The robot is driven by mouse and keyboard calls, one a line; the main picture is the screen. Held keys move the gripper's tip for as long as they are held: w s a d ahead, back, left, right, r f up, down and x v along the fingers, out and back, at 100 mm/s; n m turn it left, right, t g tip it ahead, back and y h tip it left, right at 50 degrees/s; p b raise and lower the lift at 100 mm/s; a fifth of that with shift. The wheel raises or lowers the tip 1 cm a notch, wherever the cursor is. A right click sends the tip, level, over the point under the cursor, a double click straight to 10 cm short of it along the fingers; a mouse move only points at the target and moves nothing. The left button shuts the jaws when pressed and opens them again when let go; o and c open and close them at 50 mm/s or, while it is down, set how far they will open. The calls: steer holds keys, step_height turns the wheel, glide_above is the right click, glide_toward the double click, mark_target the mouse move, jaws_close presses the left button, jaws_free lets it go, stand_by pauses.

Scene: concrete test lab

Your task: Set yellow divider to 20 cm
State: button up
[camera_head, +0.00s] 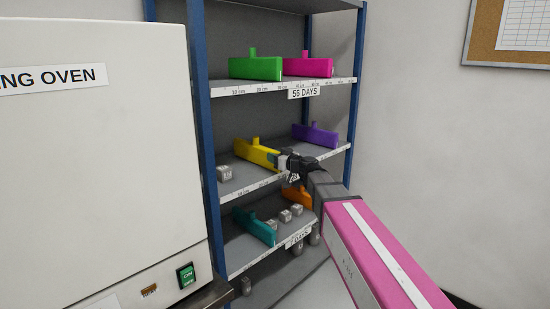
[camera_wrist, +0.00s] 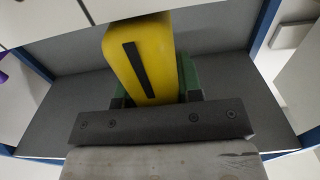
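The yellow divider (camera_head: 257,153) stands upright on the middle shelf (camera_head: 231,189), left of its middle, with a short knob on top. In the wrist view its yellow front end (camera_wrist: 141,62) shows a dark slot. My gripper (camera_head: 279,159) is at the divider's front end. In the wrist view my gripper (camera_wrist: 154,90) is open, with one green-padded finger on either side of the divider; part of the left finger is hidden behind it. I cannot tell whether the fingers touch it. The middle shelf's scale is partly hidden by my arm.
A purple divider (camera_head: 316,135) stands right on the same shelf, a grey cube (camera_head: 224,173) left. Green (camera_head: 255,68) and pink (camera_head: 308,67) dividers stand above; teal (camera_head: 254,225) and orange (camera_head: 296,196) dividers and small cubes below. An oven (camera_head: 95,150) fills the left.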

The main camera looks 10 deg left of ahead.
jaws_close()
steer(key=s+a, duration=0.1)
steer(key=s, duration=0.1)
steer(key=s+a, duration=0.4)
steer(key=s, duration=0.1)
steer(key=shift+a, duration=0.2)
steer(key=shift+w, duration=0.1)
steer(key=o, duration=0.7)
jaws_free()
steer(key=v, duration=1.1)
steer(key=shift+f, duration=0.1)
